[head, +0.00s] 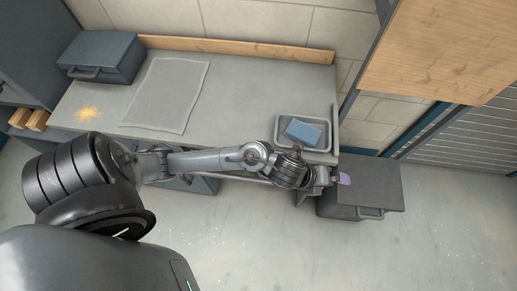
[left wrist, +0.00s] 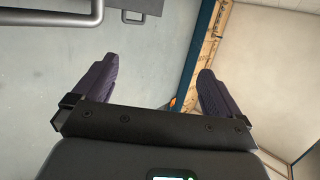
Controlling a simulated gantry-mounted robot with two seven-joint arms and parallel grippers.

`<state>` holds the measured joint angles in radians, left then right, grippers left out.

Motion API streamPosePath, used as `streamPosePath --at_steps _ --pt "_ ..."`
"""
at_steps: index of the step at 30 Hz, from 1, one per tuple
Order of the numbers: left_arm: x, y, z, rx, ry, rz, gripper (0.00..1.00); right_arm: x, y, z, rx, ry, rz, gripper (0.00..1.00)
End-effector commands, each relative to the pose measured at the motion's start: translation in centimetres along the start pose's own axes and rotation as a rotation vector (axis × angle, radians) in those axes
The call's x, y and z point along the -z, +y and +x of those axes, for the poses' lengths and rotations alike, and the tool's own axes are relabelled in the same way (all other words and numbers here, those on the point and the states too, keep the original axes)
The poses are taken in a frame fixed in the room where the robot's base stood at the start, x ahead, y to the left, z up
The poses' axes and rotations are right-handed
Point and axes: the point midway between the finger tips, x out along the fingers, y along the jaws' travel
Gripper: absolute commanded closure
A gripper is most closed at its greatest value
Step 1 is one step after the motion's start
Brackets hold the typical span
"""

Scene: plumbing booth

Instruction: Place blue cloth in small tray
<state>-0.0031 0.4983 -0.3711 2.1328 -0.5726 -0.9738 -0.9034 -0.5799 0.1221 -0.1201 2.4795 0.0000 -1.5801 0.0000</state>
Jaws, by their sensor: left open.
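The blue cloth (head: 304,132) is a flat, folded-looking rectangle. It lies inside the small grey tray (head: 280,139) at the right end of the workbench in the head view. My left arm reaches across in front of the bench. My left gripper (head: 340,178) is just beyond the bench's front right corner, to the right of and nearer than the tray, apart from the cloth. In the left wrist view the left gripper (left wrist: 155,85) has its two dark fingers spread wide with nothing between them. Neither cloth nor tray shows in that view. My right gripper is not in view.
A grey mat (head: 168,95) lies on the bench (head: 235,85), with a dark toolbox (head: 101,57) at the back left and yellowish crumbs (head: 87,114) nearby. Another dark box (head: 362,187) stands by the bench's right front. The bench middle is clear.

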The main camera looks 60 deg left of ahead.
Motion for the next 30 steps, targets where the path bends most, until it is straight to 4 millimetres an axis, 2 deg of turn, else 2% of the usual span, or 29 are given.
streamPosePath --at_steps 1,3,6,9,12,15,18,30 --pt "0.8 1.4 -1.2 -0.029 -0.036 -0.251 0.01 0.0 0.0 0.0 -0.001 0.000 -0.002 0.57" --pt "0.8 3.6 -3.0 -0.081 -0.110 -0.605 0.01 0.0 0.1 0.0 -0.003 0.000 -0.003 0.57" --pt "0.9 7.3 -5.9 -0.160 -0.225 -1.052 0.01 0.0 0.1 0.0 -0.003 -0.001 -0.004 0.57" --pt "1.1 10.9 -8.6 -0.232 -0.340 -1.409 0.01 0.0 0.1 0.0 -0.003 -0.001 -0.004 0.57" --pt "1.6 13.5 -10.8 -0.286 -0.437 -1.659 0.01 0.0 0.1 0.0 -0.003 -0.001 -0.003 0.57" --pt "2.0 15.1 -12.2 -0.320 -0.505 -1.812 0.01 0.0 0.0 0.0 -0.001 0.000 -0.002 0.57" --pt "2.2 15.8 -12.9 -0.335 -0.538 -1.882 0.01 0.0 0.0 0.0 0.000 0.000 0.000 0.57" --pt "2.2 15.7 -13.2 -0.337 -0.544 -1.894 0.01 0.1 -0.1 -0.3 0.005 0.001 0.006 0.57"
